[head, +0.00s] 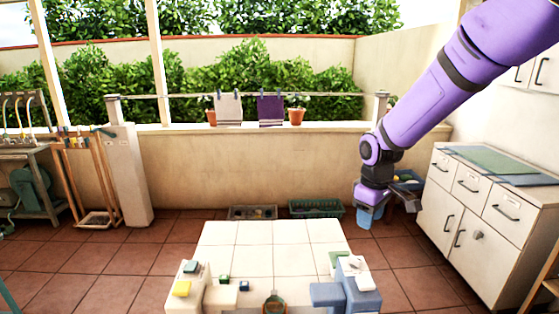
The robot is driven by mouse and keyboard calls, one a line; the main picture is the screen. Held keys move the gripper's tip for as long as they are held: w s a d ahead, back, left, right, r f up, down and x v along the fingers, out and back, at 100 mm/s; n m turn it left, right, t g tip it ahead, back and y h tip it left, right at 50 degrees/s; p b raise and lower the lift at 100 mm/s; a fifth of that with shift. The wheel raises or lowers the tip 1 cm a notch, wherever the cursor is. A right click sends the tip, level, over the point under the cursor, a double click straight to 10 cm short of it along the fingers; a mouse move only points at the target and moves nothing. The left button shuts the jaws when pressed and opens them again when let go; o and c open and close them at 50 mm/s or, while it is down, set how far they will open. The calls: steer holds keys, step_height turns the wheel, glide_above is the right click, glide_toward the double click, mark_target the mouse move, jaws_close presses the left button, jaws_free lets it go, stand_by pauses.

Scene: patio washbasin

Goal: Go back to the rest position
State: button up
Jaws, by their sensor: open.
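My gripper (391,200) hangs at the end of my purple arm, which comes down from the upper right in the head view. It is open, and I see nothing between its fingers. It is right of the white tiled table (270,247) and left of the white cabinet (465,225). A blue bucket (369,216) and part of a bin show behind the gripper, partly hidden by it.
A green crate (316,208) and a grey tray (253,212) stand by the wall. The table's middle is clear.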

steer(key=s+d+r+m+t, duration=0.2)
steer(key=s+d+r+m, duration=0.1)
steer(key=s+r, duration=0.6)
steer(key=s+d+r+m+t, duration=0.2)
steer(key=s+r+m, duration=0.3)
steer(key=s, duration=1.3)
step_height(320, 180, up, 4)
steer(key=shift+s+d+r+t, duration=0.15)
steer(key=shift+s+d+t, duration=0.05)
steer(key=shift+d+t, duration=0.2)
